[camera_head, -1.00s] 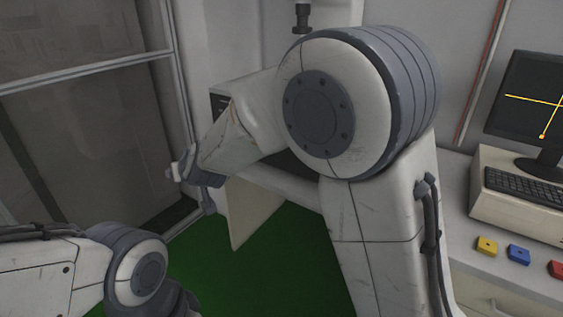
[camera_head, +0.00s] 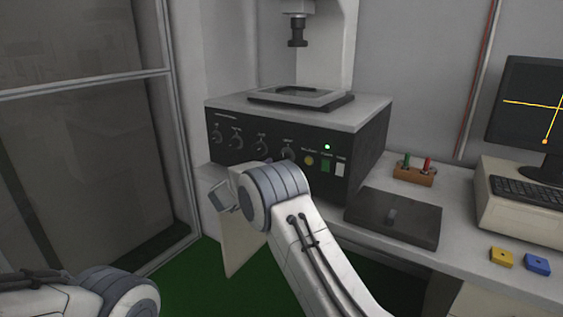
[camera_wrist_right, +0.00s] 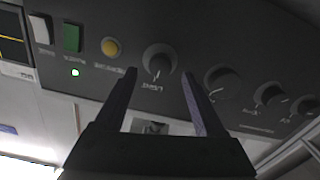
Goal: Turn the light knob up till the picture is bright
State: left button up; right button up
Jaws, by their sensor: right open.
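A black panel (camera_head: 270,148) on a grey instrument carries a row of several round knobs. The knob nearest the yellow button shows in the head view (camera_head: 287,152); its label is too small to read. In the right wrist view this knob (camera_wrist_right: 158,60) lies ahead of and between the two fingertips of my right gripper (camera_wrist_right: 154,75). The gripper is open and apparently not touching it. In the head view my right gripper (camera_head: 223,197) is partly hidden by its wrist, below the panel's left part. The monitor (camera_head: 535,105) is dark with yellow crossed lines. My left gripper is out of view.
Beside the knobs are a yellow button (camera_head: 308,160), a green switch (camera_head: 326,165) and a white switch (camera_head: 340,170). A dark flat box (camera_head: 393,217), a wooden holder (camera_head: 414,177) and a keyboard (camera_head: 525,192) stand to the right. A glass partition (camera_head: 85,150) is at left.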

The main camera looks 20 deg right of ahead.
aim_at(283, 158)
jog(key=shift+x, duration=2.05)
grip_shut()
